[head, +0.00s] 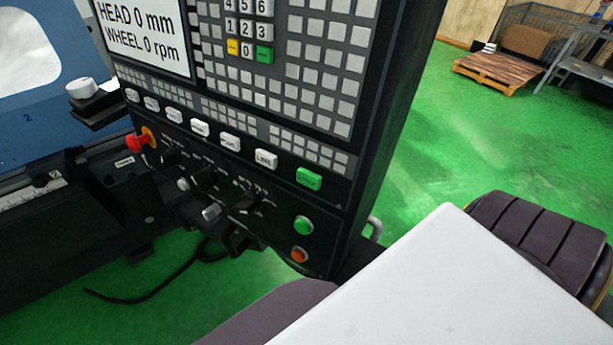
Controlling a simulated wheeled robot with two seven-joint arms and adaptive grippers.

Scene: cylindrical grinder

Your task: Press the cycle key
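A dark control panel (365,75) of the grinder fills the upper middle of the head view and is tilted in the picture. A row of large white keys (231,142) runs along its lower part. At the row's right end sits a green key (309,177); its small label is too blurred to read surely, but it may be the cycle key. A round green button (303,225) and an orange-red button (299,254) sit below it. Neither of my grippers is in view, and nothing is seen touching the keys.
A screen (145,35) reads "HEAD 0 mm, WHEEL 0 rpm". A red knob (135,142) sticks out at the panel's left, above several dark switches (205,178). A black cable (150,292) lies on the green floor. A wooden pallet (500,70) stands far right.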

